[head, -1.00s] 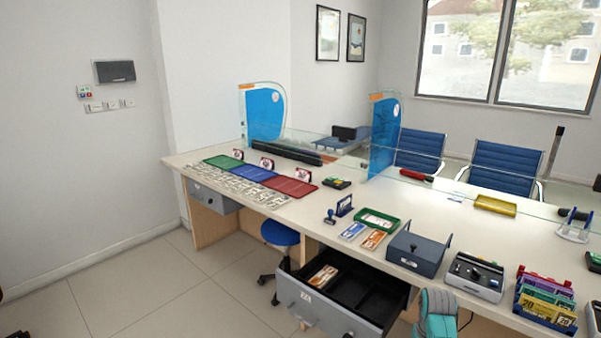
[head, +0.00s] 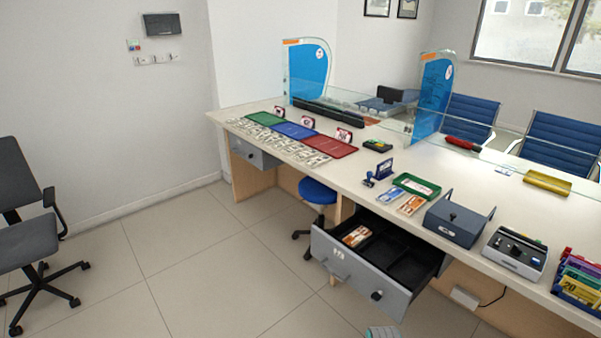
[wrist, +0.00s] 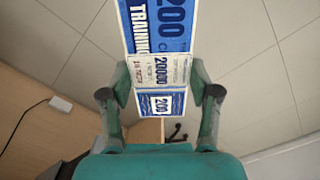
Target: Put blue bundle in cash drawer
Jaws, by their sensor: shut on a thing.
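In the wrist view my gripper (wrist: 160,88) is shut on a blue bundle (wrist: 158,30) of notes marked 200, with a paper band between the fingers. The bundle sticks out beyond the fingertips, over the tiled floor. The cash drawer (head: 356,270) stands open below the counter in the head view, with a grey front and a black divided inside. An orange bundle (head: 356,236) lies in its far left compartment; the other visible compartments look empty. My gripper is hardly in the head view; only a teal piece of my arm shows at its bottom edge.
Another blue bundle (head: 390,196) and an orange one (head: 411,205) lie on the counter (head: 352,180) beside a green tray (head: 416,186). A grey box (head: 458,222) stands to their right. A blue stool (head: 317,192) is left of the drawer. The floor in front is clear.

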